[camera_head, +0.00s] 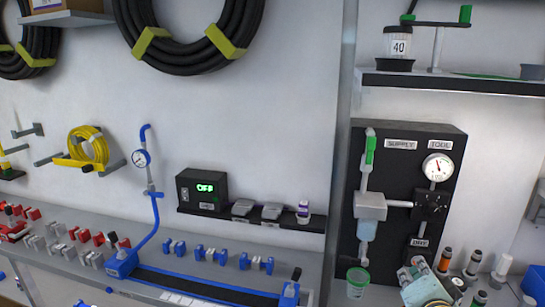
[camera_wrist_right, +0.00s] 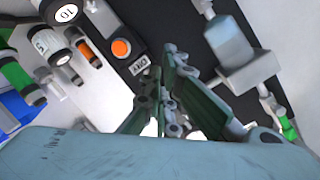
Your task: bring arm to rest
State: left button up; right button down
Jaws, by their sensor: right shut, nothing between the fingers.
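My right gripper (camera_head: 413,266) shows low at the right in the head view, in front of the lower part of a black panel (camera_head: 398,143). It is shut and empty. In the right wrist view its dark green fingers (camera_wrist_right: 158,88) point toward the panel, beyond my pale blue-grey wrist housing. My left gripper is in neither view.
The panel carries a gauge (camera_head: 437,167), a grey valve block (camera_head: 370,206) and a green-handled lever (camera_head: 370,150). A shelf (camera_head: 455,84) juts out above.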

jog(key=s+a+f+n+g+y, duration=0.1)
jog(key=s+a+f+n+g, duration=0.25)
jog(key=s+f, duration=0.5)
jog(key=s+a+f+n+g+y, duration=0.1)
jog(key=s+a+f+n+g, duration=0.3)
jog(key=s+f, duration=0.45)
jog(key=s+a+f+n+g+y, duration=0.1)
jog(key=s+a+n+g, duration=0.2)
jog(key=s, duration=0.7)
jog(key=s+a+f+n+g, duration=0.1)
jog(key=s+a+f+n, duration=0.2)
jog(key=s, duration=0.6)
notch_tip(320, 180, down, 26)
jog(key=s+a+g+b, duration=0.1)
jog(key=b, duration=0.1)
jog(key=s+d+f+g+b, duration=0.1)
jog(key=s+d+f, duration=0.2)
jog(key=s+f, duration=1.4)
jog(key=shift+s+f+b, duration=0.2)
jog(key=shift+f+b, duration=0.1)
jog(key=shift+f, duration=0.6)
